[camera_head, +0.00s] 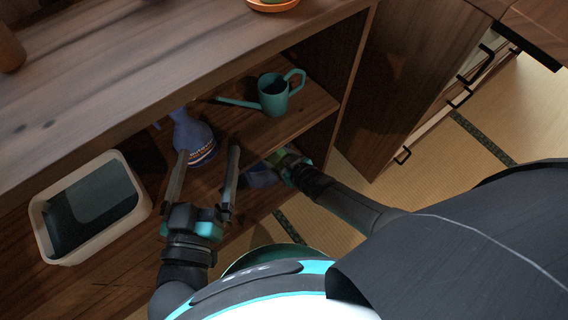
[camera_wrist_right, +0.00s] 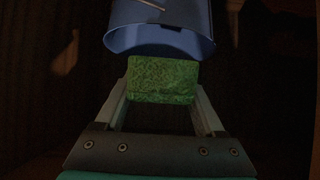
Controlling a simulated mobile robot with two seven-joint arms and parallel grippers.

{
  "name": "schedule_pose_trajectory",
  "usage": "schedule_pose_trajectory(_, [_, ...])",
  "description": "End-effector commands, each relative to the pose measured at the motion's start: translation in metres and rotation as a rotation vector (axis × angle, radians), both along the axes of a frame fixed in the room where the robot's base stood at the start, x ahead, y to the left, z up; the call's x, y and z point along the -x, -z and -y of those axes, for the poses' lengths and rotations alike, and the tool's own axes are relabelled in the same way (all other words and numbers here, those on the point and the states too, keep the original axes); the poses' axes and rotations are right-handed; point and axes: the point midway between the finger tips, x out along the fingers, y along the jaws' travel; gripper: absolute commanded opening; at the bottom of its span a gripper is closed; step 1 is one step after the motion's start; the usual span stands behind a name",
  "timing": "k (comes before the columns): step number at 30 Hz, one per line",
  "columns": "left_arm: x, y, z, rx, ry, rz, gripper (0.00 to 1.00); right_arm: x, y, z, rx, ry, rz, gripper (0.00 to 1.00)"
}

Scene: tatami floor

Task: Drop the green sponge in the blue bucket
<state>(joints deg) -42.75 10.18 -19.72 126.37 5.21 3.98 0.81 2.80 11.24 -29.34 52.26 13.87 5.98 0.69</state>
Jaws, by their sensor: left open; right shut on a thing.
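The green sponge (camera_wrist_right: 163,80) is between the fingers of my right gripper (camera_wrist_right: 163,92) in the right wrist view, and the gripper is shut on it. The blue bucket (camera_wrist_right: 126,38) is just past the sponge, at the top of that view, with its rim close to the sponge's far edge; I cannot tell whether they touch. In the head view the bucket (camera_head: 259,178) is partly hidden in the shadowed lower shelf beside my right gripper (camera_head: 279,159). My left gripper (camera_head: 209,153) is open and empty in front of the shelf, near the spray bottle.
A blue spray bottle (camera_head: 190,135) and a teal watering can (camera_head: 273,96) stand on the shelf. A pale bin (camera_head: 143,205) is at the left. The shelf's wooden top (camera_head: 150,60) overhangs them. Tatami floor (camera_head: 405,115) shows at the right, beside a drawer cabinet.

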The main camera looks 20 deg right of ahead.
Motion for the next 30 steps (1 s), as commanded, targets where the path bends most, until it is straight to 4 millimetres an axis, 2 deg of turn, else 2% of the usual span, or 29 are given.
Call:
schedule_pose_trajectory(15, [0.000, 0.001, 0.000, -0.001, 0.000, -0.004, 1.00, -0.049, 0.000, -0.018, 0.001, -0.001, 0.000, 0.12])
schedule_pose_trajectory(30, [0.000, 0.001, 0.000, -0.002, 0.000, -0.003, 1.00, -0.069, 0.000, -0.025, 0.000, 0.000, -0.001, 0.12])
